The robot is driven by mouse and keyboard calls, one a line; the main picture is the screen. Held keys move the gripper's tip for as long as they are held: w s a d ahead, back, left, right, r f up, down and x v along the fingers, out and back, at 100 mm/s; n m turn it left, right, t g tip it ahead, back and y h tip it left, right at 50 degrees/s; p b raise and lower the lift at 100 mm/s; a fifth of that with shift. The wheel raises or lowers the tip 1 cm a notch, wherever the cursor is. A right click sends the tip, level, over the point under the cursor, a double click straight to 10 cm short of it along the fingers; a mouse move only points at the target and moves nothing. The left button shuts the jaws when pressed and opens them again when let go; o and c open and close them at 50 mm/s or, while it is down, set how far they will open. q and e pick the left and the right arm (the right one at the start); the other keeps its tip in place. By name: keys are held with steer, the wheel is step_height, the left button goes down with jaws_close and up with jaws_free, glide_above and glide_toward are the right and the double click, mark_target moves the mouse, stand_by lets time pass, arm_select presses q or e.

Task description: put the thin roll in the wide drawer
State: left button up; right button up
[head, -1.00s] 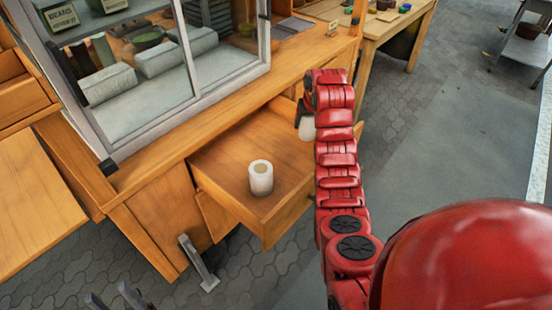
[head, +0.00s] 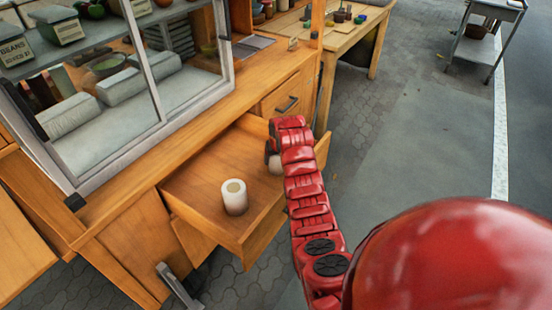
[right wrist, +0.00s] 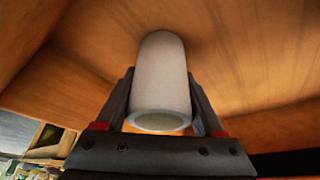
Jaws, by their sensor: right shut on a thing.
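The wide drawer (head: 184,190) stands pulled out of the wooden cabinet. A white roll with a beige core (head: 234,197) stands upright inside it, left of my right gripper. My right gripper (head: 271,152) is at the drawer's right part, partly hidden by my red arm. It is shut on a second pale roll, which I take for the thin roll (head: 275,165). In the right wrist view, this thin roll (right wrist: 162,65) sits between the two dark fingers, with its open end towards the camera. Its far end is close to a wooden surface; I cannot tell whether it touches. My left gripper is not in view.
A closed drawer with a dark handle (head: 287,104) is right of the open one. A glass-fronted case (head: 130,95) stands on the cabinet top. A wooden table (head: 368,42) and a grey cart (head: 484,40) stand farther back. The paved floor at right is clear.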

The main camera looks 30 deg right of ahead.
steer(key=o, duration=1.3)
steer(key=shift+o, duration=0.2)
steer(key=shift+r, duration=0.2)
steer(key=v, duration=0.9)
steer(key=shift+r, duration=0.15)
steer(key=shift+p+v, duration=1.4)
steer(key=shift+p, duration=0.4)
steer(key=shift+a, duration=0.1)
